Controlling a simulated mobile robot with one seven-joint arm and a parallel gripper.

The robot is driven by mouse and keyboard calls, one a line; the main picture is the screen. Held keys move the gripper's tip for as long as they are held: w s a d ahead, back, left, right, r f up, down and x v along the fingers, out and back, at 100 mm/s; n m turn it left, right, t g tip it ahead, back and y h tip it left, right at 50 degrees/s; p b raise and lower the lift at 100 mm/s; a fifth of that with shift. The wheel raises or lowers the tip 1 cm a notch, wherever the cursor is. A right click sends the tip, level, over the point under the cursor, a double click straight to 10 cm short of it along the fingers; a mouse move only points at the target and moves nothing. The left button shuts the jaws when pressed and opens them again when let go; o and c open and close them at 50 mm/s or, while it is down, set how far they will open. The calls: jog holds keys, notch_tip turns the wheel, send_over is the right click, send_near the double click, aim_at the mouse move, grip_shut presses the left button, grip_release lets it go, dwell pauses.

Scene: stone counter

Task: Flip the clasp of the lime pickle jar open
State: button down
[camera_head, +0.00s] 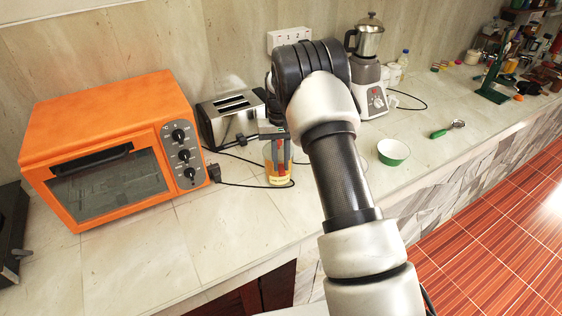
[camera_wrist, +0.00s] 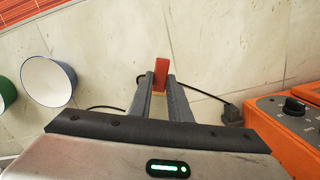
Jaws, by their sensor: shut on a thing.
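The lime pickle jar (camera_head: 278,178), with a yellow and orange label, stands upright on the counter in front of the toaster. My gripper (camera_head: 277,150) comes down over the jar's top from above, and its fingers hide part of the jar. In the wrist view my gripper's two fingers (camera_wrist: 161,84) point away from the camera and close on a red piece (camera_wrist: 161,70), which looks like the jar's clasp. Whether the clasp is raised cannot be told. The jar's body is hidden in the wrist view.
An orange oven (camera_head: 112,150) stands left of the jar, with a toaster (camera_head: 232,118) behind and a blender (camera_head: 370,75) further right. A green bowl (camera_head: 393,152) and a white, blue-rimmed bowl (camera_wrist: 47,84) lie to the jar's right. A black cord runs around the jar.

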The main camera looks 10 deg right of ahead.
aim_at(280, 164)
jog(key=shift+s+f, duration=0.15)
jog(key=c, duration=1.6)
grip_release()
jog(key=shift+c, duration=0.2)
notch_tip(280, 164, up, 18)
jog(key=w, duration=0.2)
jog(key=shift+f+b, duration=0.25)
jog(key=shift+b, duration=0.2)
